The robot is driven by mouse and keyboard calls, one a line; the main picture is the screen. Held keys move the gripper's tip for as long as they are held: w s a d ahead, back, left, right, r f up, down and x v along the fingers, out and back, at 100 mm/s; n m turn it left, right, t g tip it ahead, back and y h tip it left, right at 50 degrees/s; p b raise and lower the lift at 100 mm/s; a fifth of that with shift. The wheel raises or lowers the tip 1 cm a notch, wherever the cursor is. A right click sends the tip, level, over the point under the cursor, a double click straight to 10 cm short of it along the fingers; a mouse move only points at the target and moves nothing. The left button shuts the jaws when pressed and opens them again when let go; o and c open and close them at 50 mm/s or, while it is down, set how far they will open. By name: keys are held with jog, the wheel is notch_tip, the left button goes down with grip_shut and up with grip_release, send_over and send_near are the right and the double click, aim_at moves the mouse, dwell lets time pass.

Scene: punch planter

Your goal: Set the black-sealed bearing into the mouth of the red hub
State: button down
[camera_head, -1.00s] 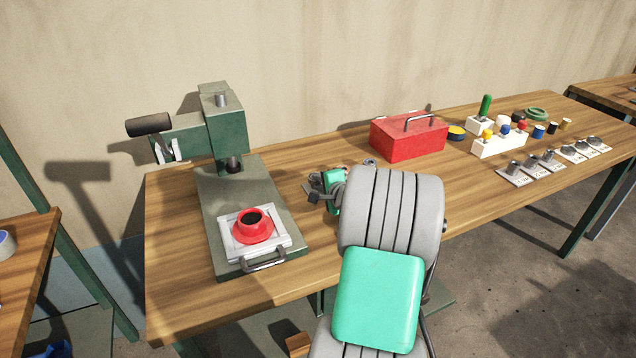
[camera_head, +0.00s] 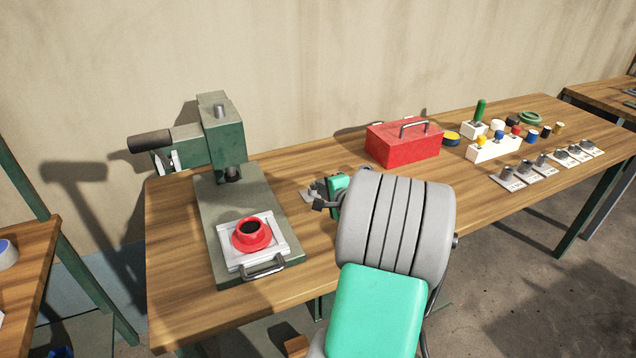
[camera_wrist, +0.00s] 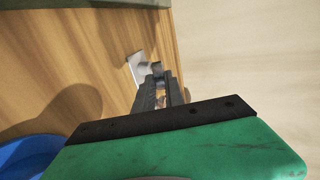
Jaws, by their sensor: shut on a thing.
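The red hub (camera_head: 252,237), a flanged cup with a dark round mouth facing up, sits on a white square plate (camera_head: 231,259) on the press base. My gripper (camera_head: 318,198) is over the bench, to the right of the press base and apart from the hub. In the wrist view, its dark fingers (camera_wrist: 160,86) are shut on a small grey thing, mostly hidden between the tips. I cannot make out a black seal, so I cannot tell whether this is the black-sealed bearing. A pale grey plate (camera_wrist: 134,68) shows beside the fingertips.
The green press (camera_head: 224,135) with its lever and ram (camera_head: 232,174) rises behind the hub. A metal handle (camera_head: 264,268) fronts the white plate. A red toolbox (camera_head: 404,142), a white block with coloured knobs (camera_head: 494,148) and several labelled plates (camera_head: 511,178) stand to the right.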

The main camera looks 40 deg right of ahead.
jog(key=p+v, duration=0.3)
jog(key=v, duration=0.7)
jog(key=shift+s+a+f, duration=0.2)
jog(key=shift+s, duration=0.2)
